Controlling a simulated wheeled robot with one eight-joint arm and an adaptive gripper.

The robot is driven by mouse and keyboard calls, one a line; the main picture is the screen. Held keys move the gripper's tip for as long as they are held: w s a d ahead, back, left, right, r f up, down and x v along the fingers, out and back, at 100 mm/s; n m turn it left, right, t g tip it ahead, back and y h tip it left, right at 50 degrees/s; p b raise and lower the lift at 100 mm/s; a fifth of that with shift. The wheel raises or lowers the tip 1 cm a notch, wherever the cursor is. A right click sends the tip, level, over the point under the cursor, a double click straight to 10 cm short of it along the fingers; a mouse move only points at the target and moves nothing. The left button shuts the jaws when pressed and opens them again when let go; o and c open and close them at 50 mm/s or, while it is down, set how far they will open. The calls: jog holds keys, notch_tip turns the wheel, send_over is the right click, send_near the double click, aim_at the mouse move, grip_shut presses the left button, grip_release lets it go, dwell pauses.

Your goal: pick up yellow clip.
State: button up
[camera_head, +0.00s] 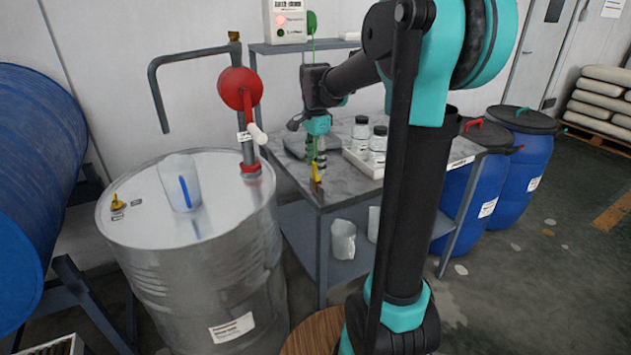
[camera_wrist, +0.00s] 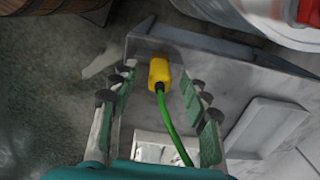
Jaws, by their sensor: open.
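The yellow clip (camera_wrist: 159,74) shows in the wrist view on the end of a green cord (camera_wrist: 172,125). It lies between the fingertips of my gripper (camera_wrist: 158,88), with a gap visible on both sides. My gripper is open and holds nothing. In the head view my gripper (camera_head: 317,160) points down at the near left corner of the grey table (camera_head: 345,193). The yellow clip (camera_head: 316,173) is small there, at the fingertips and partly hidden by them. Whether the clip hangs or rests on something is unclear.
A steel drum (camera_head: 200,250) with a red hand pump (camera_head: 240,88) and a clear jug (camera_head: 180,183) stands left of the table. Blue drums (camera_head: 530,150) stand at the right. Floor right of the table is open.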

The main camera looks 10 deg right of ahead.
jog(key=shift+f, duration=0.15)
grip_shut()
dwell(0.6)
